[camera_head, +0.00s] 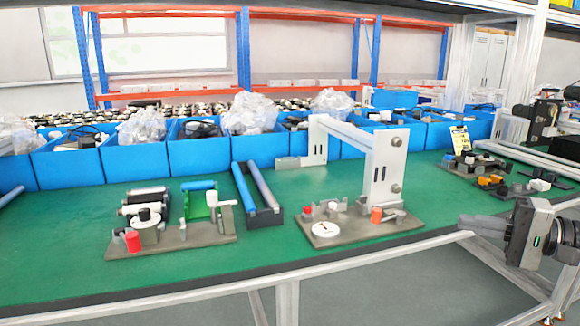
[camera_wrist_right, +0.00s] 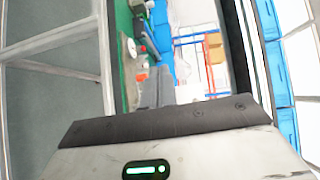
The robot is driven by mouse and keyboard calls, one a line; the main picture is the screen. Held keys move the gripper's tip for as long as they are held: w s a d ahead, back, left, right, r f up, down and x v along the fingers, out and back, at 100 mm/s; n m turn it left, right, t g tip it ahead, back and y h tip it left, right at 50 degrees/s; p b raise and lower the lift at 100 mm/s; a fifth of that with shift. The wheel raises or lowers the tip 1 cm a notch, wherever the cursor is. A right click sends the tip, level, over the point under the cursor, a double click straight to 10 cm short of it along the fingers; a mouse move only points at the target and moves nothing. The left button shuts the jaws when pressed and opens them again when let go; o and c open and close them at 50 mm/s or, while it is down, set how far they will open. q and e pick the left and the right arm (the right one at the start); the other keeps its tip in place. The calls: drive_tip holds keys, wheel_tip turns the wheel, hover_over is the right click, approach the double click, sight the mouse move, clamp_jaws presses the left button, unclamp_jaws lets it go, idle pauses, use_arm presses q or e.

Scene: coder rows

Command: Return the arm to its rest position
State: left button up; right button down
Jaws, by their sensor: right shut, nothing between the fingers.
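My right gripper (camera_head: 468,222) is at the right side of the head view, at the front edge of the green table (camera_head: 330,262). Its grey fingers point left and are closed together with nothing between them. In the right wrist view the closed fingers (camera_wrist_right: 158,82) show in the middle, above the dark gripper body. The gripper is apart from the fixtures on the table. My left gripper is not in view.
A fixture with a white upright frame (camera_head: 385,165) and a second fixture (camera_head: 165,243) stand on the table. Blue bins (camera_head: 75,160) line the back. Small parts (camera_head: 490,180) lie at right.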

drive_tip(key=s+a+f+n+g+h+p, duration=0.1)
drive_tip(key=s+a+f+h, duration=0.2)
drive_tip(key=f, duration=0.8)
drive_tip(key=s+a+f+h+p, duration=0.1)
drive_tip(key=a+f+h, duration=0.4)
drive_tip(key=f, duration=0.7)
drive_tip(key=s+a+f+n+h+p, duration=0.1)
drive_tip(key=s+a+f+n+p, duration=0.15)
drive_tip(key=s+a+f, duration=0.45)
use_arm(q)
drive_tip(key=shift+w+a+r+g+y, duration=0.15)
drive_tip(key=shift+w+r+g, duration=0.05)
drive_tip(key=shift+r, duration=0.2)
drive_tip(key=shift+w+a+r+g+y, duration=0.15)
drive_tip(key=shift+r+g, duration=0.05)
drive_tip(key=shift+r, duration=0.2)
use_arm(e)
drive_tip(key=s+a+r+n+t+h, duration=0.1)
drive_tip(key=s+a+r+n, duration=0.1)
drive_tip(key=s, duration=0.3)
drive_tip(key=s+a+r+n+t+h, duration=0.1)
drive_tip(key=s+r+n, duration=0.1)
drive_tip(key=s, duration=0.4)
drive_tip(key=shift+s+a+n+t, duration=0.25)
drive_tip(key=shift+a+n+t, duration=0.1)
drive_tip(key=shift+t, duration=0.05)
